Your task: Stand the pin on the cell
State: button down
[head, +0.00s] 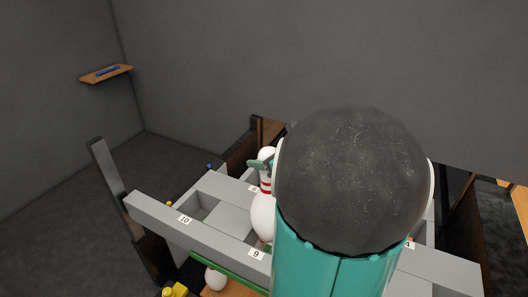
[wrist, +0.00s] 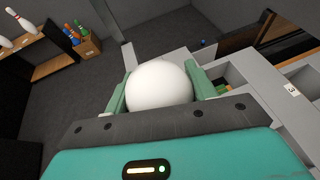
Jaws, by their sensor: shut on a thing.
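The pin (head: 262,216) is white with red bands at its neck and looks roughly upright in the head view. My gripper (head: 264,164) is shut on it near the top, with a green finger showing beside the neck. In the wrist view, a rounded white part of the pin (wrist: 160,84) sits between the two green fingers. The grey rack (head: 212,225) has open cells and number labels, including 10 and 9. The pin is over or at the rack near label 9. Its base is partly hidden, and I cannot tell whether it touches a cell.
My dark and teal arm hides the rack's right part in the head view. A white rounded object (head: 215,278) lies below the rack's front edge.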

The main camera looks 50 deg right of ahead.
jog(key=shift+f, duration=5.95)
jog(key=shift+c, duration=2.1)
grip_release()
jog(key=v, duration=1.3)
jog(key=shift+s, duration=0.4)
jog(key=shift+r, duration=0.15)
